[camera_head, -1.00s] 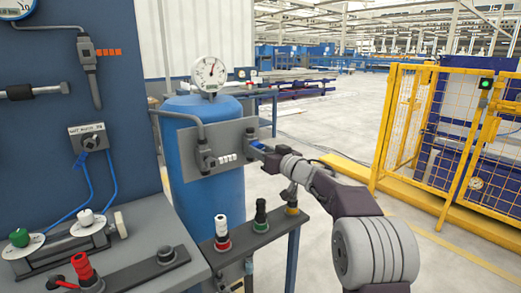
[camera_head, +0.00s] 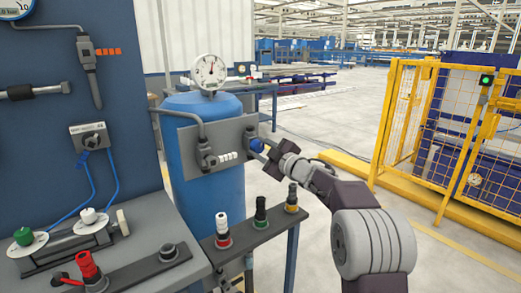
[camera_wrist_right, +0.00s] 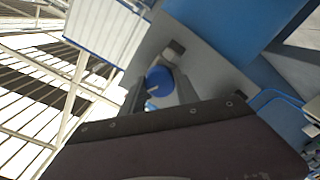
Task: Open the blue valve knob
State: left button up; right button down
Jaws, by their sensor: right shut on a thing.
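The blue valve knob (camera_head: 256,145) sits at the right end of the grey plate (camera_head: 228,130) on the front of the blue tank (camera_head: 208,192). My right gripper (camera_head: 259,149) reaches it from the right and is shut on it. In the right wrist view the round blue knob (camera_wrist_right: 158,80) shows between the fingers, partly hidden by the dark wrist part in front. My left gripper is in neither view.
A pressure gauge (camera_head: 208,72) tops the tank. A grey workbench (camera_head: 150,235) is at left; a yellow fence (camera_head: 425,130) stands at right, with open floor between.

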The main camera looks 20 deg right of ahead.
jog(key=n+b, duration=0.1)
jog(key=n, duration=0.4)
jog(key=shift+f+n, duration=0.1)
jog(key=shift+n, duration=0.2)
dwell(0.4)
jog(key=c, duration=0.9)
grip_release()
jog(key=v, duration=0.9)
